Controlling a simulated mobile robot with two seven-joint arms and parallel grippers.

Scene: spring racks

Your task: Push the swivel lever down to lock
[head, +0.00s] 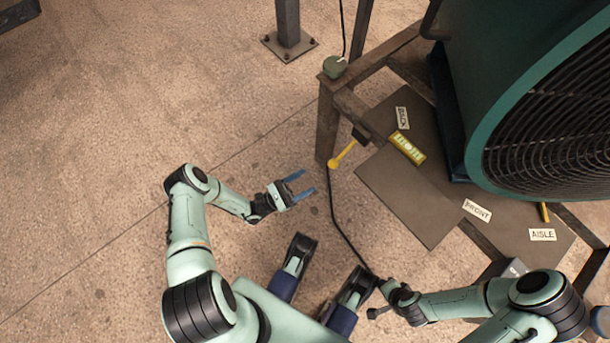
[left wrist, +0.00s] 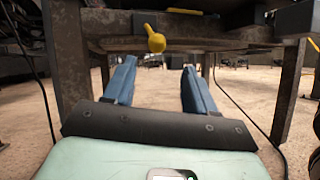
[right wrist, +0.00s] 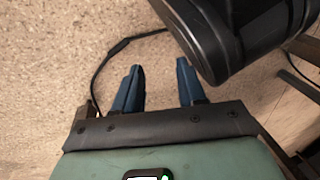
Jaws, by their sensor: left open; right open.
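The swivel lever (head: 342,154) is yellow with a round knob and juts out from a dark mount at the near left edge of the metal stand. In the left wrist view the lever (left wrist: 155,39) shows end-on, just above and between the fingertips. My left gripper (head: 308,182) is open and empty, to the left of the lever and apart from it. Its blue fingers (left wrist: 157,80) point toward the stand. My right gripper (right wrist: 158,80) is open and empty over the floor. In the head view its fingers are hard to make out, low in the picture near my base.
The rusty stand (head: 326,125) carries a grey plate (head: 410,195) and a large green fan housing (head: 480,100). Labels read BACK, FRONT (head: 477,210) and AISLE (head: 542,235). A black cable (head: 338,225) runs down to the floor. A post (head: 289,25) stands behind. Floor at left is clear.

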